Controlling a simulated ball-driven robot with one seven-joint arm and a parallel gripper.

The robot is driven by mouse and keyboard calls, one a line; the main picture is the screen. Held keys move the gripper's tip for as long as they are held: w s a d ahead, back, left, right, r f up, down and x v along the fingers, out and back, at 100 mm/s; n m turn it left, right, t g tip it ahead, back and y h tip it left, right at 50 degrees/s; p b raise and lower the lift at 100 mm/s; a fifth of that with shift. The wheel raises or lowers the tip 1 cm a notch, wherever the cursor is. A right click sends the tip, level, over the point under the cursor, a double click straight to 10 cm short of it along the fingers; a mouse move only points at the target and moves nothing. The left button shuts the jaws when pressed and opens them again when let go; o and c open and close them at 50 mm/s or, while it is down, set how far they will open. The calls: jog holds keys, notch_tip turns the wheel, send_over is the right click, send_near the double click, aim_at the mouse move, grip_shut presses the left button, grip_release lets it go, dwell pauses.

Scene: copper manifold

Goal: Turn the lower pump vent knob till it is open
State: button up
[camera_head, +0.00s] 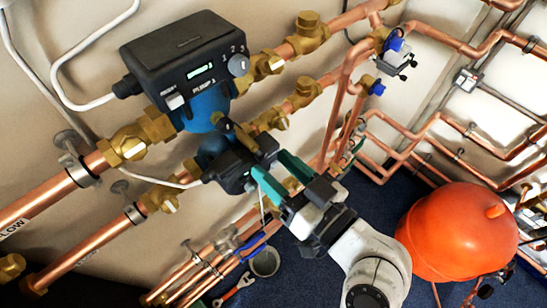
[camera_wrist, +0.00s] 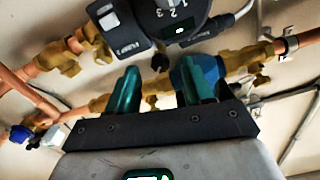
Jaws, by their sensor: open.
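The lower pump (camera_head: 230,171) has a black head and a blue body, below a larger-looking upper pump (camera_head: 183,58) in the head view. In the wrist view the lower pump (camera_wrist: 128,27) is labelled PUMP 2. A small dark knob (camera_wrist: 160,62), apparently its vent knob, sticks out from its edge. My gripper (camera_head: 268,163) has green fingers and is open beside the lower pump's head. In the wrist view my gripper (camera_wrist: 160,74) has its fingertips on either side of the knob, with gaps visible. The knob's marking and turn position cannot be read.
Brass valves (camera_head: 128,144) and copper pipes (camera_head: 60,203) run close around the pumps. Bare wall shows at the left.

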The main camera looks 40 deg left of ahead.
jog(key=shift+a, duration=0.7)
jog(key=shift+c, duration=0.4)
grip_shut()
